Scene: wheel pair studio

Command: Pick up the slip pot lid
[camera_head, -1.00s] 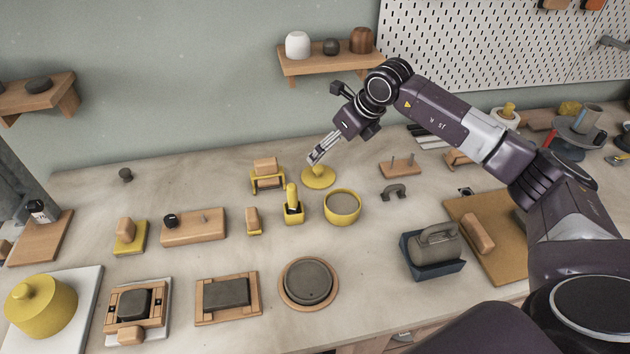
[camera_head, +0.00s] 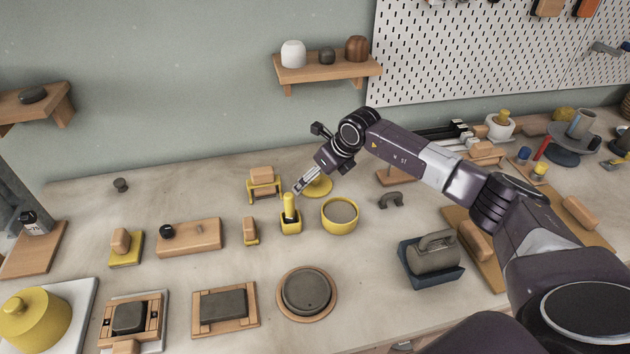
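The slip pot lid (camera_head: 319,189) is a yellow disc lying on the bench, behind the open yellow slip pot (camera_head: 326,222), which holds grey slip. The lid's knob and upper left part are hidden behind my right gripper (camera_head: 298,189). This gripper reaches in from the upper right, and its fingertips are left of the lid, near the top of a yellow-handled tool standing in a small yellow holder (camera_head: 290,225). The lid is not in its fingers. The finger gap is too small to make out, and I cannot tell whether the tips touch the handle. My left gripper is out of view.
A wood block on a yellow stand (camera_head: 263,184) and a small wood-and-yellow block (camera_head: 250,231) stand to the left. A grey arched handle (camera_head: 391,200) lies right of the pot. A round dark bat (camera_head: 306,291) lies in front. Bare bench separates these things.

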